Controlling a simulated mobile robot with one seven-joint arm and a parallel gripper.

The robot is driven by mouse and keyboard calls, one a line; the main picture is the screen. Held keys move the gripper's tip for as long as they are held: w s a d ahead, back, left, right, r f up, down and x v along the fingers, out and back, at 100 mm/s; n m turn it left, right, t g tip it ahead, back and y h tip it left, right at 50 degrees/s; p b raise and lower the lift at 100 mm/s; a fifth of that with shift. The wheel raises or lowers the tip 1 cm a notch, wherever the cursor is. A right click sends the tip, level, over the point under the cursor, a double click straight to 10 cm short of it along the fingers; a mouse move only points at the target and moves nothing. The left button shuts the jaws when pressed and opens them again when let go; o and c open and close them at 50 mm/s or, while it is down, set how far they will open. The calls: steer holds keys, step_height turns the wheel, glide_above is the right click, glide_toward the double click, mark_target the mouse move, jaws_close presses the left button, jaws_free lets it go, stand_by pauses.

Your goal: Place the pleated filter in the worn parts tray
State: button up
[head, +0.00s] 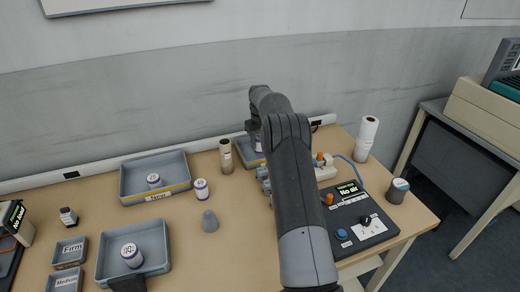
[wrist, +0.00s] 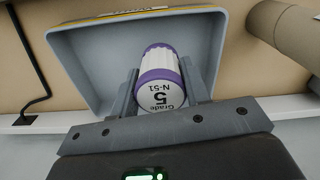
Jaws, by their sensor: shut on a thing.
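My gripper (wrist: 158,88) is shut on a white pleated filter (wrist: 160,70) with purple ends, marked "Grade 5 N-51". In the wrist view the filter is between the two fingers, its marked end facing the camera, over the inside of a grey tray (wrist: 85,62). I cannot tell whether it touches the tray floor. In the head view this tray (head: 240,148) is at the back of the table, mostly hidden behind my arm, which also hides most of the gripper.
A grey "New" tray (head: 130,180) holds a small white filter. Another filter (head: 201,189) and a grey cup (head: 209,221) stand on the table. A tan roll (head: 226,156) stands close left of the far tray. A control panel (head: 365,222) lies right of my arm.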

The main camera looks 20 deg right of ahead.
steer(key=shift+f, duration=1.9)
steer(key=o, duration=1)
steer(key=shift+f, duration=0.15)
steer(key=shift+c, duration=0.2)
